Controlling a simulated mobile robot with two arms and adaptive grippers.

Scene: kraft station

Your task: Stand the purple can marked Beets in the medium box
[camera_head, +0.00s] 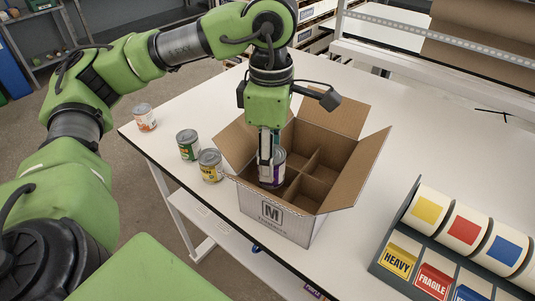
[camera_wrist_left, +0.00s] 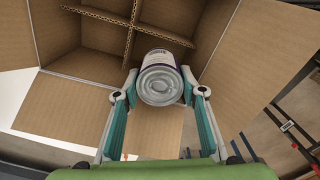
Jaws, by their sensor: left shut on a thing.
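The purple can (camera_head: 279,168) is in my left gripper (camera_head: 267,160), above or just inside the near left part of the medium box. The medium box (camera_head: 272,217) stands open on the table, marked M, with cardboard dividers making compartments. In the left wrist view the can (camera_wrist_left: 159,80) shows its metal end and a purple band between the two fingers of my gripper (camera_wrist_left: 158,92). The dividers of the box (camera_wrist_left: 130,25) lie beyond it. How deep the can sits, and its label text, I cannot tell. My right gripper is not in view.
A yellow-labelled can (camera_head: 210,167), a green-labelled can (camera_head: 188,146) and an orange-and-white can (camera_head: 144,118) stand on the table left of the box. A label dispenser (camera_head: 440,245) with coloured rolls is at the right. White table (camera_head: 400,140) is clear behind it.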

